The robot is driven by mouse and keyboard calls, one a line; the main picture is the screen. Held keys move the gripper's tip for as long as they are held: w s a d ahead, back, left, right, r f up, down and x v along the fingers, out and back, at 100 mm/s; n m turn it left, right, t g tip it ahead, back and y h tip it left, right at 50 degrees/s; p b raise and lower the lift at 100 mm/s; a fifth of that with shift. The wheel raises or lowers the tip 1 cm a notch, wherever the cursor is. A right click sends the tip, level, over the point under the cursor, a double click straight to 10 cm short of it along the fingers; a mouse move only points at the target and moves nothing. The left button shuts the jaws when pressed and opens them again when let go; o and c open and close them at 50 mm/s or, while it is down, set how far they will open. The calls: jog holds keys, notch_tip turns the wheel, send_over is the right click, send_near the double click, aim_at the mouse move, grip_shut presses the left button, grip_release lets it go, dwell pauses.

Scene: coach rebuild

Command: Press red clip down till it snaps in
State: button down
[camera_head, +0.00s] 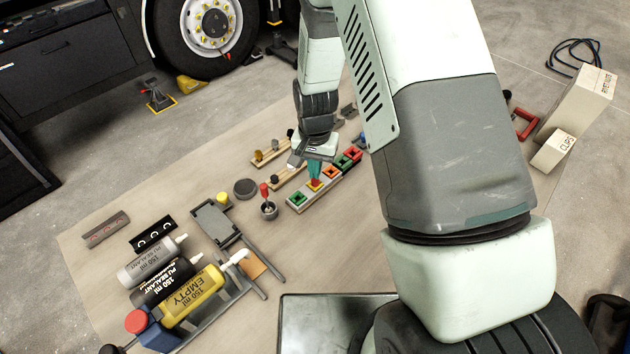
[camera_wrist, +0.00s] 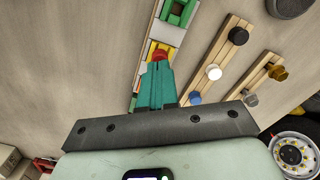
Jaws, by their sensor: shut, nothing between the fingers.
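A pale strip (camera_head: 305,205) on the table bears a row of coloured square blocks, green, yellow, orange and red among them. My gripper (camera_head: 315,180) is shut, its teal fingers pointing down at the yellow block (camera_head: 318,187). In the wrist view a small red piece, seemingly the red clip (camera_wrist: 160,55), shows right at the fingertips (camera_wrist: 158,64) over the yellow block (camera_wrist: 152,46). The fingers look in touch with it or just above it; I cannot tell which. They hide part of the clip and of the strip, so how deep it sits is not clear.
Wooden rails with round knobs (camera_wrist: 214,72) lie close beside the strip. A small cup with a red-topped tool (camera_head: 268,208) and a dark round disc (camera_head: 245,188) stand to its left. Sealant tubes (camera_head: 195,295) lie in a rack at front left.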

jog(key=shift+f, duration=0.15)
jog(key=shift+f, duration=0.8)
jog(key=shift+r, duration=3.55)
jog(key=shift+r, duration=0.1)
